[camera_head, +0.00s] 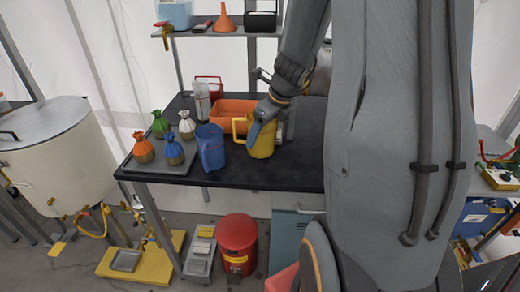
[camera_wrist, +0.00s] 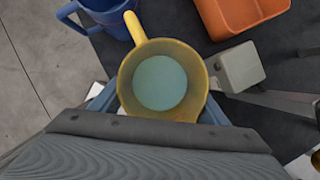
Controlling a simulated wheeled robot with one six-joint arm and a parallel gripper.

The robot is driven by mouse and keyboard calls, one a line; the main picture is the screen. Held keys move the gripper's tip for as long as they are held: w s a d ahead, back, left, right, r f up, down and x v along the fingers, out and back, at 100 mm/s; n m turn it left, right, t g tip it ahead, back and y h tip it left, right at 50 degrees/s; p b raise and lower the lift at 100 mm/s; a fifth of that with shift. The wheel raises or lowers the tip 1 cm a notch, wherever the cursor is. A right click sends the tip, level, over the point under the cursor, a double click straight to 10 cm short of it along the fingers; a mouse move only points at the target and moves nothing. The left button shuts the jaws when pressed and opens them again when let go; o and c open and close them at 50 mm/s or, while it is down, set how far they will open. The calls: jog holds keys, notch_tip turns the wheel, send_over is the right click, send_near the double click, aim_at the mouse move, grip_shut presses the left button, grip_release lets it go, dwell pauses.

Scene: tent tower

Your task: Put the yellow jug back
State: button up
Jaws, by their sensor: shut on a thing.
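The yellow jug (camera_head: 262,142) is upright at the dark table (camera_head: 290,176), with its handle toward the left in the head view. I cannot tell whether its base touches the tabletop. My gripper (camera_head: 264,113) reaches down from above and is shut on the jug. The wrist view looks down into the jug (camera_wrist: 133,72), whose inside shows a pale green-blue disc. The gripper's blue fingers (camera_wrist: 160,103) lie on both sides of the jug's near part. The far finger is mostly hidden in the head view.
A blue jug (camera_head: 211,148) stands just left. An orange tray (camera_head: 228,107) lies behind, with a grey block (camera_wrist: 238,66) close to the jug's right. Several tied sacks stand on a grey tray (camera_head: 180,167) at left. A shelf (camera_head: 215,34) overhangs the back.

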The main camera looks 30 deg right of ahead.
jog(key=shift+f+b, duration=0.45)
jog(key=shift+f, duration=2.2)
jog(key=shift+f, duration=0.1)
jog(key=o, duration=1.5)
